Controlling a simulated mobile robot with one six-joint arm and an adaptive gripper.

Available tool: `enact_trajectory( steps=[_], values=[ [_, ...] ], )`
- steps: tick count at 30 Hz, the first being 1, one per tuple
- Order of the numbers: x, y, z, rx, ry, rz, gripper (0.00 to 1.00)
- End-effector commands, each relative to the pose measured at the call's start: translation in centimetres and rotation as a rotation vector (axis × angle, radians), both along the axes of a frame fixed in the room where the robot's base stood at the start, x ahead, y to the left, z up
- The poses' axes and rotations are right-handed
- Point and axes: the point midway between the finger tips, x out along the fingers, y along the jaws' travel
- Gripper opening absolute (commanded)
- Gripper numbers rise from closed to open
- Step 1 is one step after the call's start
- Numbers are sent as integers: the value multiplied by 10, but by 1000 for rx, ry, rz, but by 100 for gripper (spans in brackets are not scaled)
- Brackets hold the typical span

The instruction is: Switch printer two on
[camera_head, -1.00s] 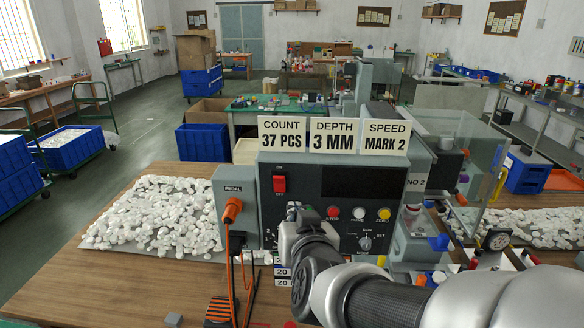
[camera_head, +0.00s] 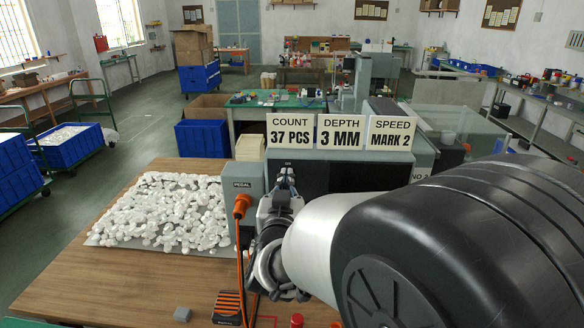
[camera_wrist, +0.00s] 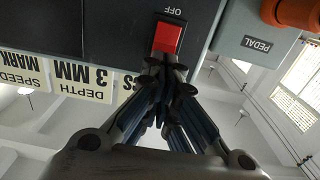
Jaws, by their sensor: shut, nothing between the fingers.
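Printer two (camera_head: 312,172) is a dark-fronted grey machine on the wooden bench, with a partly covered "NO 2" label at its right. Its red rocker switch (camera_wrist: 168,38) shows in the upside-down wrist view, with "OFF" printed at one end. My gripper (camera_wrist: 165,68) is shut and empty, its fingertips right at the switch's edge opposite the "OFF" mark. I cannot tell whether they touch or press it. In the head view my gripper (camera_head: 286,180) is in front of the panel's upper left and hides the switch. My arm covers the knobs and buttons.
A grey pedal box (camera_head: 243,185) with an orange plug and cable (camera_head: 241,207) stands just left of the panel. Count, depth and speed signs (camera_head: 341,131) stand on top. White pieces (camera_head: 165,212) cover a mat at left.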

Motion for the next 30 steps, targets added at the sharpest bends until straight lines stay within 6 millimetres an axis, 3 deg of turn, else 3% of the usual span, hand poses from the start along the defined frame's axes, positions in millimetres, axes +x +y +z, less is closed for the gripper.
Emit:
enact_trajectory(
  steps=[30],
  values=[
    [22, -1, 0, -1, -1, 0, 0]
  ],
)
